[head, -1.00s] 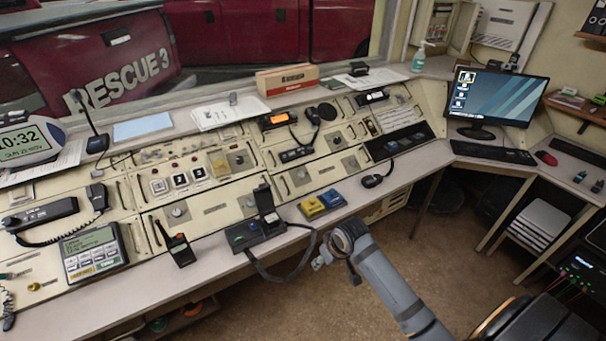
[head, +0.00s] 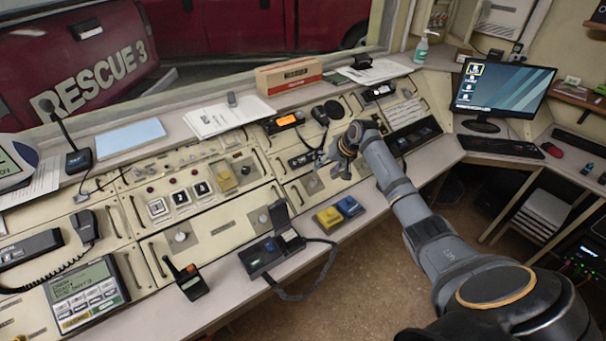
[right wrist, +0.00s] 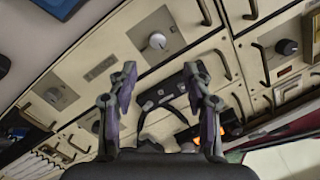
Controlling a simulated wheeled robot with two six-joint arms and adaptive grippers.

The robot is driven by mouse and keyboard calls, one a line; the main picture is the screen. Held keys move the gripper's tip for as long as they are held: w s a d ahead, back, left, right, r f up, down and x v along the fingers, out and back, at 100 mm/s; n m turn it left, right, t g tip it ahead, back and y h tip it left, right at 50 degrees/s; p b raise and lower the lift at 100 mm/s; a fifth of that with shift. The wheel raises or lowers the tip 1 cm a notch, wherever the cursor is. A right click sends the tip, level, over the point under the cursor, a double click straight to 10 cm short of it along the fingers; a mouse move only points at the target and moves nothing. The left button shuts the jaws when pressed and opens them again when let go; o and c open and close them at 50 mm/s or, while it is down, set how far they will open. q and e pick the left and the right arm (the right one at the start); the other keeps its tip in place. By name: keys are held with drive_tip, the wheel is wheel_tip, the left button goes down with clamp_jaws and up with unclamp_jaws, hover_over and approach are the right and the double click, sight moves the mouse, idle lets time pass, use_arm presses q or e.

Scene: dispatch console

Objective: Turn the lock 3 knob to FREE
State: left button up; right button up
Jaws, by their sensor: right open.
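My right gripper (head: 333,165) is open and empty, above the right part of the sloped console. In the right wrist view its two fingers (right wrist: 160,76) stand apart with nothing between them. Several round knobs on grey plates show. One pale knob (right wrist: 157,41) lies just beyond the fingertips in the wrist view, apart from them. A darker knob (right wrist: 286,47) is at its upper right, and a small knob (right wrist: 54,95) is at its left. In the head view one knob (head: 181,236) is at the lower left. The labels are too small to read, so I cannot tell which is lock 3.
Metal pull handles (head: 133,211) stick up from the panels.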

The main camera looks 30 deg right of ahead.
sight(314, 182)
drive_tip(key=x, duration=0.7)
drive_tip(key=shift+s+f, duration=0.1)
drive_tip(key=shift+s, duration=0.2)
drive_tip(key=shift+b+x, duration=0.55)
drive_tip(key=shift+x, duration=0.45)
drive_tip(key=shift+w+d+f, duration=0.1)
drive_tip(key=shift+f, duration=0.25)
drive_tip(key=c, duration=1)
clamp_jaws()
use_arm(q)
drive_tip(key=shift+g, duration=0.3)
drive_tip(key=s, duration=0.1)
drive_tip(key=s+f, duration=0.1)
drive_tip(key=s, duration=0.2)
drive_tip(key=shift+s+d+f, duration=0.2)
drive_tip(key=shift+d, duration=0.2)
